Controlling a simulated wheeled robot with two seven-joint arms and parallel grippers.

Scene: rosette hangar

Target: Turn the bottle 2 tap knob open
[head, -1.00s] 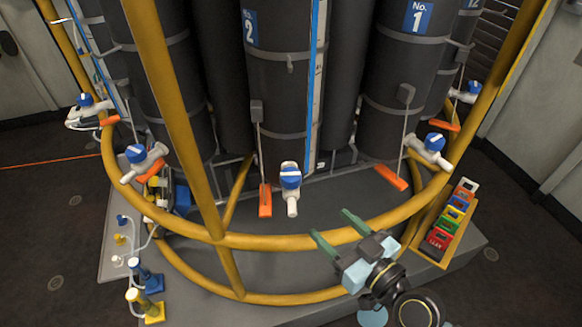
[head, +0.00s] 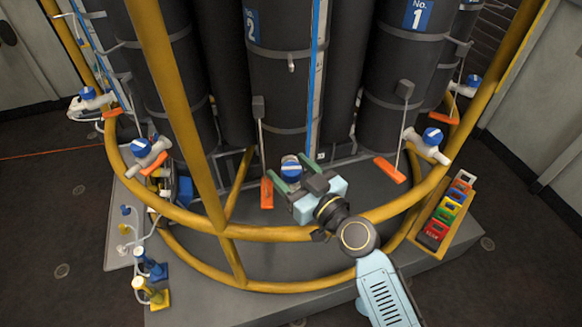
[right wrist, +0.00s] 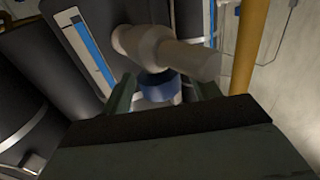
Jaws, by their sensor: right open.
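Bottle 2 (head: 285,90) is the dark cylinder with the blue "2" label. Its tap has a blue knob (head: 291,170); most of the white tap body is hidden behind my gripper in the head view. My right gripper (head: 292,178) is open, with its green fingers on either side of the knob. In the right wrist view the blue knob (right wrist: 157,86) sits between the two fingers, below the pale tap body (right wrist: 165,52). I cannot tell whether the fingers touch the knob. My left gripper is not in view.
A yellow rail (head: 265,234) curves around the bottles, and my right arm passes over it. Other blue-knobbed taps stand at left (head: 141,147) and right (head: 432,136). An orange tag (head: 267,193) hangs just left of the gripper. A tray of coloured tags (head: 431,245) is at right.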

